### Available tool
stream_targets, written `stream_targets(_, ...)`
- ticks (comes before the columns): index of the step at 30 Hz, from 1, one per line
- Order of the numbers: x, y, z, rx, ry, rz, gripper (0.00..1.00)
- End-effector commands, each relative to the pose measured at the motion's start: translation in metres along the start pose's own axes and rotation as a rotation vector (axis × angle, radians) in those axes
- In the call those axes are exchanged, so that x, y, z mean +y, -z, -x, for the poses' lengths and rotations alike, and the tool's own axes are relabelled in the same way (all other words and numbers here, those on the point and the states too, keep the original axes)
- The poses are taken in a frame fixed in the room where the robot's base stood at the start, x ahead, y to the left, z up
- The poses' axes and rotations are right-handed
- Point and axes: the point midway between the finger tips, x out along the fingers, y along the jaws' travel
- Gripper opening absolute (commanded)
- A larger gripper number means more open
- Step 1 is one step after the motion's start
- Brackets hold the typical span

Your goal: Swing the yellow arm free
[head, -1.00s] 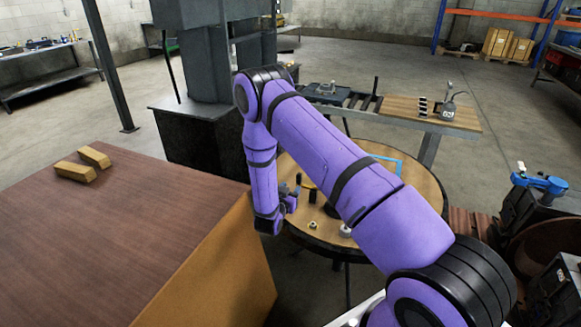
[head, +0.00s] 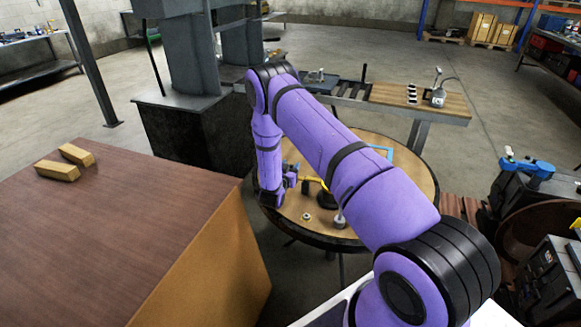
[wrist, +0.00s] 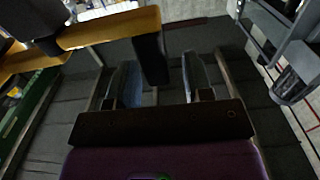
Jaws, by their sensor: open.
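The yellow arm (head: 314,180) stands on the round wooden table, partly hidden behind my purple arm. A black base (head: 326,197) shows by it. In the wrist view the yellow arm (wrist: 112,28) crosses the upper left as a flat bar, with a dark upright post (wrist: 150,58) at its end. My gripper (wrist: 159,66) is open, and the post's end shows between its two fingers, with a gap on the right side. Whether the left finger touches it I cannot tell. In the head view my gripper (head: 291,178) is at the left side of the table.
The round table (head: 400,165) also carries a small nut (head: 306,217), a grey piece with a knob (head: 340,219) and a blue frame (head: 378,150). A large brown-topped box (head: 110,235) with two gold bars stands close at left. A dark machine stand (head: 190,125) is behind.

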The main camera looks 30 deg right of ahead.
Motion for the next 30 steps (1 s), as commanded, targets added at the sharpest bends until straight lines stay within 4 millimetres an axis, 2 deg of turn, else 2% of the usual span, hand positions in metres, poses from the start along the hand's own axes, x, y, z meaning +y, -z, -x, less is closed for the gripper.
stream_targets(10,0.0003,-0.0002,-0.0047,-0.001,0.0,0.0,0.47)
stream_targets(11,0.0003,-0.0002,-0.0047,-0.001,0.0,0.0,0.45)
stream_targets(15,0.0003,-0.0001,-0.0046,0.0,0.0,0.0,0.12)
stream_targets(17,0.0003,-0.0001,-0.0046,0.0,0.0,0.0,0.0)
stream_targets(30,-0.001,-0.0002,-0.0006,0.0,0.063,0.002,0.0)
